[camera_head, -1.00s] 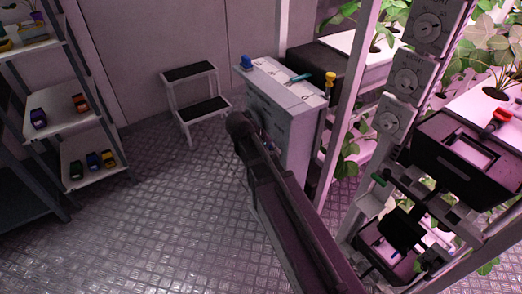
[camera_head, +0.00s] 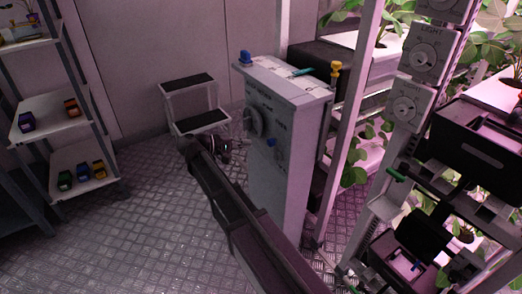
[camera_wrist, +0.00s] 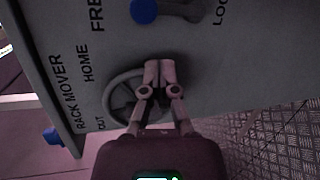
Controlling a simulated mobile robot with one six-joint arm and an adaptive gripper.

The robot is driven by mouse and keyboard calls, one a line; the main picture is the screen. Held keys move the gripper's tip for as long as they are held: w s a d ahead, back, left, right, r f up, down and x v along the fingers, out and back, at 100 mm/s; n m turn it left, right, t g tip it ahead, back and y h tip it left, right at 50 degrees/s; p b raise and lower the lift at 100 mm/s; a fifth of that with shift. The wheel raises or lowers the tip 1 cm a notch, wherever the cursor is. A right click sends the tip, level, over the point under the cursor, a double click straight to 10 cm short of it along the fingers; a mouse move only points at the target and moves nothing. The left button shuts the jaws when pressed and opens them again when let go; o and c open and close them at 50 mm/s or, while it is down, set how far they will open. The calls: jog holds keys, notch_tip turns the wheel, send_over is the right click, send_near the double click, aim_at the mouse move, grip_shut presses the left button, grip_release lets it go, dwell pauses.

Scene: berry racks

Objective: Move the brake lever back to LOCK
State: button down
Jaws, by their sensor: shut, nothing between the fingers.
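The grey rack mover box (camera_head: 285,165) carries a handwheel (camera_head: 256,122) and a brake lever with a blue knob (camera_head: 271,142). In the wrist view the blue knob (camera_wrist: 144,11) is at the top edge, near the partly cut-off FREE label, and the lever arm (camera_wrist: 181,9) runs right from it. The LOCK label is cut off at the upper right. My gripper (camera_wrist: 160,68) is shut and empty, in front of the handwheel (camera_wrist: 115,98) and below the knob in the picture. In the head view my gripper (camera_head: 228,145) is left of the box.
A step stool (camera_head: 194,105) stands behind my gripper. Plant racks with a light panel (camera_head: 411,103) stand at the right, shelves (camera_head: 60,140) at the left. The floor between is clear.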

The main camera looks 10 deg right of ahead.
jog(key=w+a+t+h+b, duration=0.1)
jog(key=w+a+h+b, duration=0.1)
jog(key=a+b, duration=0.2)
jog(key=shift+a+f+t+h, duration=0.3)
jog(key=shift+a+f+h, duration=0.15)
jog(key=shift+a, duration=0.7)
jog(key=shift+d, duration=0.1)
jog(key=x, duration=1)
jog(key=shift+d+f, duration=0.1)
jog(key=shift+s+d+r+p, duration=0.1)
jog(key=shift+s+d, duration=0.15)
jog(key=shift+s, duration=0.35)
jog(key=shift+s+d+r+p, duration=0.1)
jog(key=shift+s+d, duration=0.1)
jog(key=shift+s, duration=0.4)
jog(key=shift+s+d+r+p, duration=0.1)
jog(key=shift+s+d, duration=0.15)
jog(key=shift+s, duration=0.4)
jog(key=shift+d, duration=0.15)
jog(key=shift+d, duration=0.15)
